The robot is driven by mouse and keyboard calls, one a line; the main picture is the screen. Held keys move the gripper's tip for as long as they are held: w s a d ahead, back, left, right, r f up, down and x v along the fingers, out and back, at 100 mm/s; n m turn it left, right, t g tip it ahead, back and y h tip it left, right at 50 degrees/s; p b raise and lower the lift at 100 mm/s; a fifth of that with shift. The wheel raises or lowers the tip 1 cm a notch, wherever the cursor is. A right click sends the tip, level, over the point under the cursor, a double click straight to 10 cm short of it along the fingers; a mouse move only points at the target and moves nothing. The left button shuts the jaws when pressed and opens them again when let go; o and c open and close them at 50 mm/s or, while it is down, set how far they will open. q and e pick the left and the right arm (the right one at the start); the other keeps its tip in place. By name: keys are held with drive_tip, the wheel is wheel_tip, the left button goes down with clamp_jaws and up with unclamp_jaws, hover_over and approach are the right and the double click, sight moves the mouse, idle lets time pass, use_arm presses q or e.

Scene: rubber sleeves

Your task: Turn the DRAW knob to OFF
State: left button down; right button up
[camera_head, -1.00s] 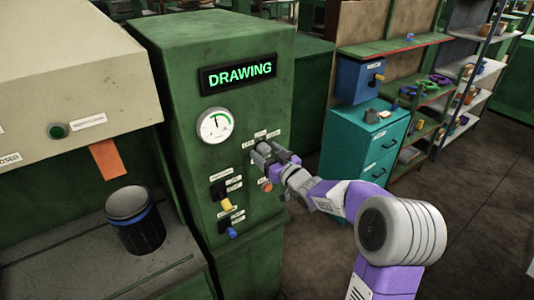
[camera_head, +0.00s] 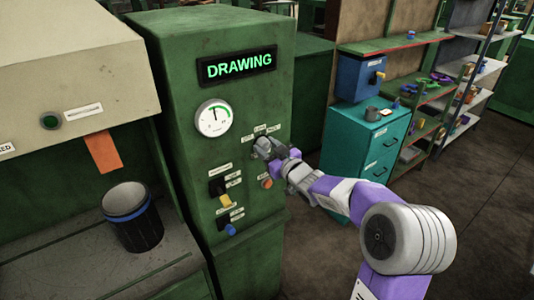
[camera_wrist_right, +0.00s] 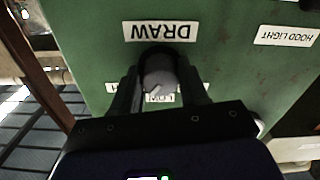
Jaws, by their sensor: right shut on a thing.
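The green control cabinet (camera_head: 190,75) stands at the middle left in the head view, with a lit sign (camera_head: 238,67) reading DRAWING and a round dial gauge (camera_head: 214,118) under it. My right gripper (camera_head: 263,150) is at the cabinet's front face, over the DRAW knob, and hides most of it there. In the right wrist view the round grey DRAW knob (camera_wrist_right: 158,72) sits between the two fingers of my right gripper (camera_wrist_right: 158,85), which is shut on it. The DRAW label (camera_wrist_right: 162,31) shows upside down above the knob. Labels behind the fingers are partly hidden. My left gripper is not in view.
A red-orange button (camera_head: 267,183), a yellow-handled switch (camera_head: 225,202) and a blue-handled switch (camera_head: 230,230) are lower on the cabinet. A dark can (camera_head: 135,228) with a blue band stands on the bench at left. A teal drawer cabinet (camera_head: 350,165) stands at right.

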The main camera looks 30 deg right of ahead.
drive_tip(key=n+b, duration=0.3)
drive_tip(key=b, duration=0.1)
drive_tip(key=shift+f+n, duration=0.2)
drive_tip(key=shift+n, duration=0.2)
drive_tip(key=n+b, duration=0.2)
drive_tip(key=n, duration=0.1)
drive_tip(key=shift+r+n+b, duration=0.1)
drive_tip(key=shift+n+b, duration=0.2)
drive_tip(key=shift+b, duration=0.1)
drive_tip(key=n+b, duration=0.2)
drive_tip(key=n, duration=0.2)
drive_tip(key=shift+d+r+b, duration=0.1)
drive_tip(key=shift+b, duration=0.3)
drive_tip(key=shift+r+n+b, duration=0.1)
drive_tip(key=shift+n+b, duration=0.8)
drive_tip(key=shift+n, duration=1.5)
drive_tip(key=o, duration=1.1)
drive_tip(key=shift+c, duration=0.2)
drive_tip(key=shift+s, duration=0.1)
